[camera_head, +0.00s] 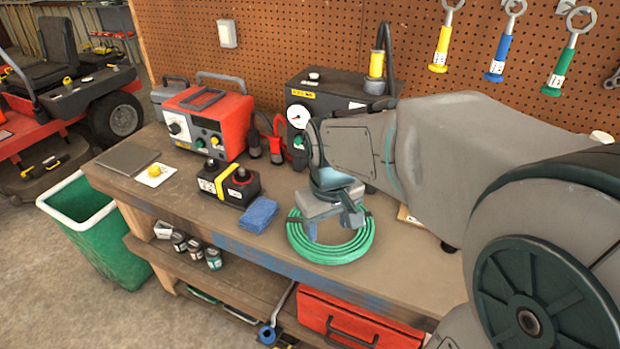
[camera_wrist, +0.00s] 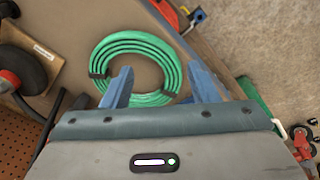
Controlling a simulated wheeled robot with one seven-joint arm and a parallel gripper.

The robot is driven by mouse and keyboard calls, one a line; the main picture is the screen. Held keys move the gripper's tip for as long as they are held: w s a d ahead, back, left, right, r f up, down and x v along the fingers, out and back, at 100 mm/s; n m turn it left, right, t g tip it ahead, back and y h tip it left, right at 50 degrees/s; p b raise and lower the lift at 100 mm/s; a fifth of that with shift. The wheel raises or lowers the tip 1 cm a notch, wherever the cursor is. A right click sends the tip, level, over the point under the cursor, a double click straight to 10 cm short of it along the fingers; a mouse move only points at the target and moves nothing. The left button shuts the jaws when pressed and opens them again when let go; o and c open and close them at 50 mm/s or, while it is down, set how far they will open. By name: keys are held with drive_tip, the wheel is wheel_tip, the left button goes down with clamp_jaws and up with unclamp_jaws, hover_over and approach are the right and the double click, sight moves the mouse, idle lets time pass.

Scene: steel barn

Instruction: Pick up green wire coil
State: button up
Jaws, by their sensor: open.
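The green wire coil (camera_head: 331,252) lies flat on the wooden workbench (camera_head: 180,207), close to its front edge. It is a ring of several turns with dark ties, and it also shows in the wrist view (camera_wrist: 136,43). My gripper (camera_head: 335,230) is above the coil, pointing down, with its jaws apart. In the wrist view my gripper's two blue fingers (camera_wrist: 157,80) reach over the near part of the ring, with nothing held between them. I cannot tell whether the fingertips touch the coil.
A blue cloth (camera_head: 258,215) and a black battery (camera_head: 228,185) with a yellow strap sit left of the coil. A red charger (camera_head: 207,122) and a dark compressor-like box (camera_head: 318,90) stand behind. A green bin (camera_head: 90,225) stands on the floor at left. A red toolbox (camera_head: 345,322) is on the lower shelf.

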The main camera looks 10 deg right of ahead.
sight(304, 240)
drive_tip(key=w+a+f+n+g+p, duration=0.1)
drive_tip(key=w+a+n+g+p, duration=0.15)
drive_tip(key=w, duration=0.75)
drive_tip(key=shift+n+t, duration=0.35)
drive_tip(key=shift+t, duration=0.1)
drive_tip(key=f, duration=0.4)
drive_tip(key=f+p, duration=0.1)
drive_tip(key=f, duration=0.4)
drive_tip(key=f+p, duration=0.1)
drive_tip(key=f, duration=0.4)
drive_tip(key=shift+a, duration=0.25)
clamp_jaws()
